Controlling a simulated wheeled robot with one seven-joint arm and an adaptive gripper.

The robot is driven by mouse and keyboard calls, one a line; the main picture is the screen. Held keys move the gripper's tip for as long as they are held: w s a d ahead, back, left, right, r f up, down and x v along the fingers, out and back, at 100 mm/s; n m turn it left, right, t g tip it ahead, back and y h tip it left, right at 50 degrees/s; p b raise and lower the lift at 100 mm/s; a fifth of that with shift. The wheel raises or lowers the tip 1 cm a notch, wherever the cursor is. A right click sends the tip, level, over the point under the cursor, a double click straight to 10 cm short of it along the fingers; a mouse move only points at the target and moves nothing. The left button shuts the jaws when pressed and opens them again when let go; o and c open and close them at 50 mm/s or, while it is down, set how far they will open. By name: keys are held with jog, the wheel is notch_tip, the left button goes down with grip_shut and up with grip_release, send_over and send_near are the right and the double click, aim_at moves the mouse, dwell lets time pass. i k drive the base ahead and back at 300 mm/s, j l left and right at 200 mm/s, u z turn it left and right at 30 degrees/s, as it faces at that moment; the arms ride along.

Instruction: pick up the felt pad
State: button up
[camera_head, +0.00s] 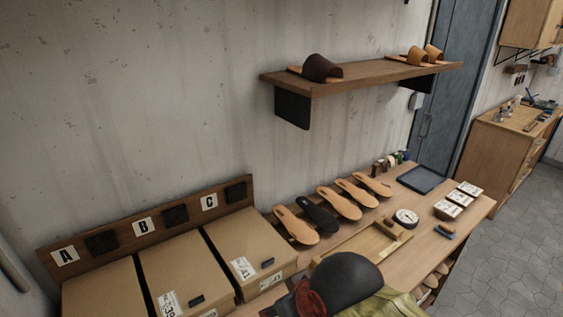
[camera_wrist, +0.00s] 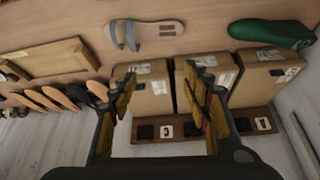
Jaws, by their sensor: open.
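I cannot tell for sure which thing is the felt pad. Dark square patches sit on the wooden label board behind the boxes, one beside A (camera_head: 102,243), one beside B (camera_head: 175,215) and one beside C (camera_head: 236,192). The patch near C also shows in the wrist view (camera_wrist: 145,131). A flat dark square (camera_head: 421,179) lies at the bench's far end. My gripper (camera_wrist: 160,73) is open, with nothing between its fingers, and appears above the cardboard boxes. A dark rounded shape hides part of the bench front in the head view.
Cardboard boxes (camera_head: 250,240) stand in a row against the board. Several soles (camera_head: 340,203), a wooden frame (camera_head: 352,247), a round dial (camera_head: 405,217) and white cards (camera_head: 447,209) occupy the bench. A strapped sandal (camera_wrist: 120,38) and a green shoe (camera_wrist: 272,33) lie near the boxes. A shelf (camera_head: 370,75) overhangs.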

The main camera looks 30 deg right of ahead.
aim_at(442, 228)
jog(key=z, duration=2.15)
